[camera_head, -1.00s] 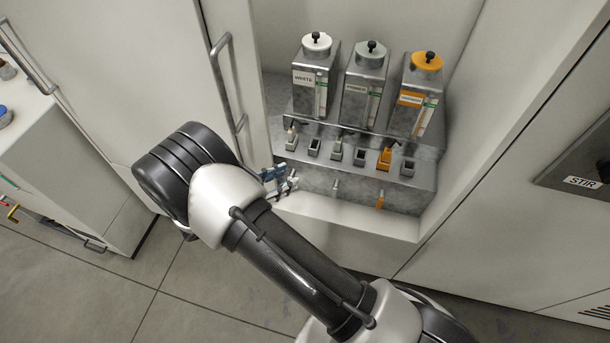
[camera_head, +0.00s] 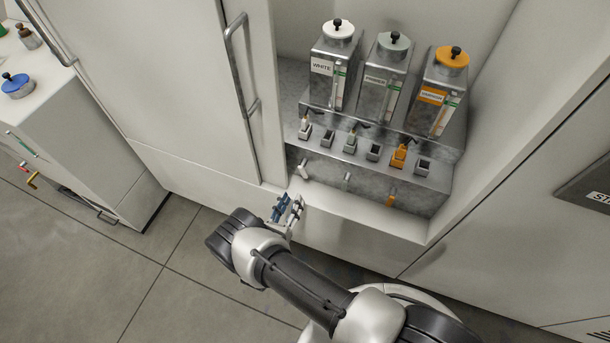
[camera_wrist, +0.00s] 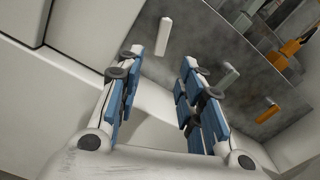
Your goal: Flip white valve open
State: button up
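The white container (camera_head: 335,65), labelled WHITE, is the leftmost of three on the metal dispenser (camera_head: 439,179). Below it, a white lever-like piece (camera_head: 302,168) hangs on the front face, and a small white piece with a dark handle (camera_head: 305,127) stands on the ledge above. I cannot tell for sure which is the valve. The hanging piece also shows in the wrist view (camera_wrist: 164,37), beyond and between my fingertips, untouched. My gripper (camera_head: 290,206) has blue-padded fingers that are apart and empty, below and in front of that piece. It also shows in the wrist view (camera_wrist: 157,70).
Primer (camera_head: 383,85) and orange (camera_head: 436,100) containers stand to the right. A grey hanging piece (camera_head: 346,181) and an orange one (camera_head: 391,200) line the same front face. The alcove wall and door handle (camera_head: 240,75) are at left. The floor below is clear.

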aim_at(304, 176)
jog(key=b+x, duration=0.2)
jog(key=x, duration=1)
grip_shut()
